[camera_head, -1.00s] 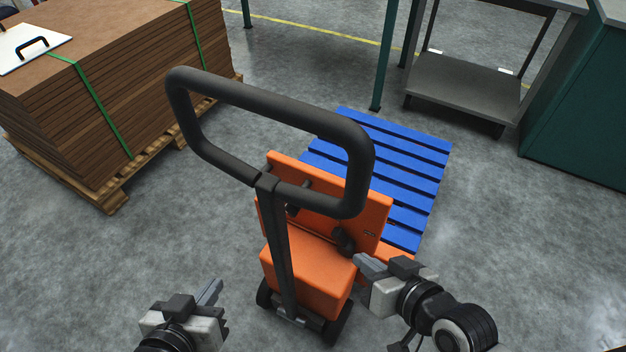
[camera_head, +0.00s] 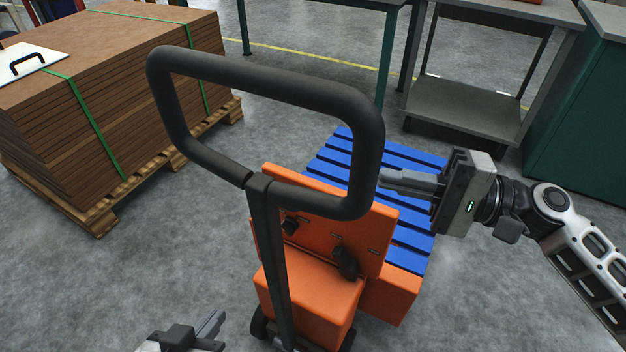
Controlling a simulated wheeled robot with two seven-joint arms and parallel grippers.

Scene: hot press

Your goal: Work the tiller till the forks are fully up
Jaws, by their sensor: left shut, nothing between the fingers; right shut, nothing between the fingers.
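The tiller (camera_head: 259,75) is a black loop handle on a black shaft, standing up in front of an orange pallet truck body (camera_head: 310,292). Its loop leans toward me. The forks are not clearly visible; a blue slatted pallet (camera_head: 408,160) lies behind the orange body. My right gripper (camera_head: 385,180) is shut and empty, its fingertips pointing left at the right side of the loop; I cannot tell whether they touch it. My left gripper (camera_head: 217,322) is shut and empty, low at the bottom edge, left of the truck and apart from the tiller.
A strapped stack of brown boards (camera_head: 80,95) on a wooden pallet (camera_head: 97,218) stands at the left. A grey shelf table (camera_head: 465,108) and a green cabinet (camera_head: 590,120) stand at the back right. The floor left of the truck is clear.

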